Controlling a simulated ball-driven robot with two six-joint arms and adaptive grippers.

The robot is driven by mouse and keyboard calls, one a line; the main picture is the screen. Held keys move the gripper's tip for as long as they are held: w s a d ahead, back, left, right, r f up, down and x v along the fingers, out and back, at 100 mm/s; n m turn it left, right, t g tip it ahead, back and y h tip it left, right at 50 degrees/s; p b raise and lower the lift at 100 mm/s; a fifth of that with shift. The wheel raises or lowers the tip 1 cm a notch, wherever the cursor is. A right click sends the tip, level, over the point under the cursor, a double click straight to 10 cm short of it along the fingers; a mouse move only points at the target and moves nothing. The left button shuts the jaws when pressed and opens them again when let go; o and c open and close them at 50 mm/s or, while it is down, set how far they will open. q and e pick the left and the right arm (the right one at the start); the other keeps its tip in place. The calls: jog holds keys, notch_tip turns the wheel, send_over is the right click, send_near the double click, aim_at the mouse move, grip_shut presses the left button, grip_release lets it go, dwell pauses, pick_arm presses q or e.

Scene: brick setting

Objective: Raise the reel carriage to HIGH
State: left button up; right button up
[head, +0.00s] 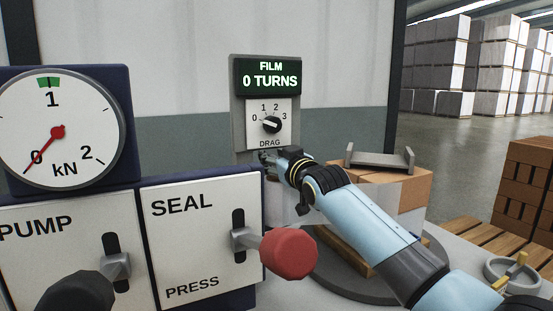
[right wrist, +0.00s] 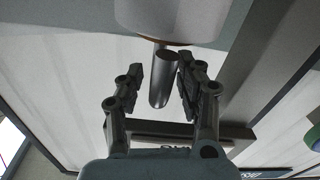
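The reel carriage is on the grey post (head: 238,110) under the drag dial, mostly hidden behind my right gripper (head: 272,160). A pale film reel (head: 276,205) shows partly below the gripper in the head view. The right wrist view shows the white reel (right wrist: 180,18) with a grey rod-like handle (right wrist: 159,82) sticking out from it. My right gripper (right wrist: 160,88) is open there, with a finger on either side of the handle and gaps visible. I cannot tell the carriage's height setting. My left gripper is not in view.
A display (head: 270,75) reads FILM 0 TURNS above the drag dial (head: 271,124). The seal lever's red knob (head: 289,254) juts out at front centre, left of my right arm. A pump lever's black knob (head: 78,292) and a kN gauge (head: 55,130) are left.

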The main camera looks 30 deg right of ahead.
jog(key=shift+s+d+f, duration=0.1)
jog(key=shift+s+f, duration=0.05)
jog(key=shift+s, duration=0.05)
jog(key=s+a, duration=0.1)
jog(key=s, duration=1)
jog(key=shift+s+r, duration=0.2)
jog(key=shift+s, duration=0.15)
jog(key=shift+f, duration=0.1)
